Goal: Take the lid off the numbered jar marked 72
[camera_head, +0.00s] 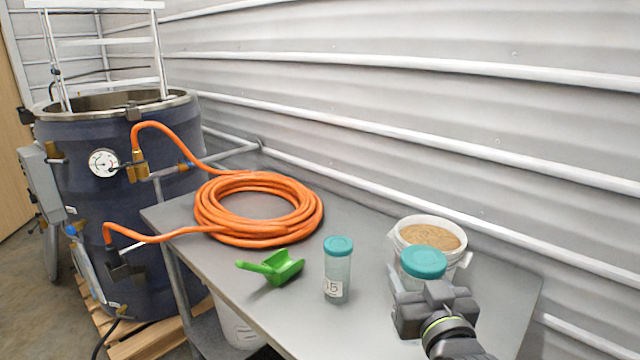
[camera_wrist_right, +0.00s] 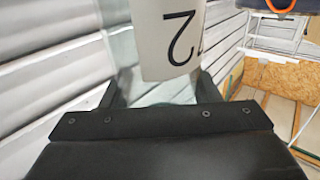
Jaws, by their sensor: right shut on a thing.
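A clear jar (camera_head: 415,285) with a teal lid (camera_head: 424,262) is at the right side of the table, in front of the white tub. Its label (camera_wrist_right: 171,40) shows a 2 in the right wrist view; the other digit is mostly cut off. My right gripper (camera_head: 418,303) is shut on this jar's body, below the lid, which is on. I cannot tell whether the jar touches the table. A second clear jar (camera_head: 337,278) with a teal lid (camera_head: 339,245) stands upright to the left, its label seeming to read 15. My left gripper is not in view.
The grey table (camera_head: 300,315) also bears a green scoop (camera_head: 273,267), a coiled orange hose (camera_head: 258,209) and a white tub (camera_head: 431,226) of brown material. A dark vessel (camera_head: 118,240) stands at left. A corrugated wall (camera_head: 400,120) runs behind. The table's front middle is clear.

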